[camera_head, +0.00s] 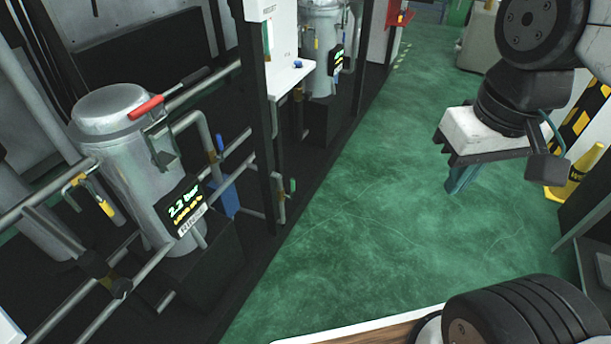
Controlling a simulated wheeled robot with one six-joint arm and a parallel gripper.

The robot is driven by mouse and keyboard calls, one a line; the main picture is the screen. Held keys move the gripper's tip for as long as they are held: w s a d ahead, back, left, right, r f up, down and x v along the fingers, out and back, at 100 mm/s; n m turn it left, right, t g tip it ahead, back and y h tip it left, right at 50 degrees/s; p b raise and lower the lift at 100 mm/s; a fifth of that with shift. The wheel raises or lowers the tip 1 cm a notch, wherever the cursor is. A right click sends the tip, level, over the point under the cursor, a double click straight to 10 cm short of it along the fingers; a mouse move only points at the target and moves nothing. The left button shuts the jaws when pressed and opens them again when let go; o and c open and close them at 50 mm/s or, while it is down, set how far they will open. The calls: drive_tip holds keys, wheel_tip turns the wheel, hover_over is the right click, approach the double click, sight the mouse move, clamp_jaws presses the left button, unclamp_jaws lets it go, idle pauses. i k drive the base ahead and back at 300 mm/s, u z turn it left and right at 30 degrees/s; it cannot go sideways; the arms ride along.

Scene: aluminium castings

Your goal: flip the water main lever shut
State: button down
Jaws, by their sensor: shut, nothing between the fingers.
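Several valve levers with coloured handles show on the pipework at the left, and I cannot read which one is marked as the water main. A red-handled lever (147,107) sits at the upper right of a grey metal tank (125,150), its handle tilted up to the right. A blue-handled lever (219,142) stands on a pipe right of the tank. A yellow-handled lever (106,209) hangs at the tank's left. A green-handled lever (293,185) is near the black post. My gripper (458,183) is at the right, shut and empty, pointing down over the green floor, well apart from all levers.
A display reading 2.2 bar (183,207) is on the tank front. A black post (262,110) and a white panel (284,45) stand right of the pipes. The green floor (370,200) between pipework and arm is clear. A yellow cone (575,175) stands at the right.

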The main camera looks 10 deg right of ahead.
sight(292, 181)
drive_tip(key=z, duration=0.2)
drive_tip(key=i, duration=0.95)
drive_tip(key=u, duration=0.2)
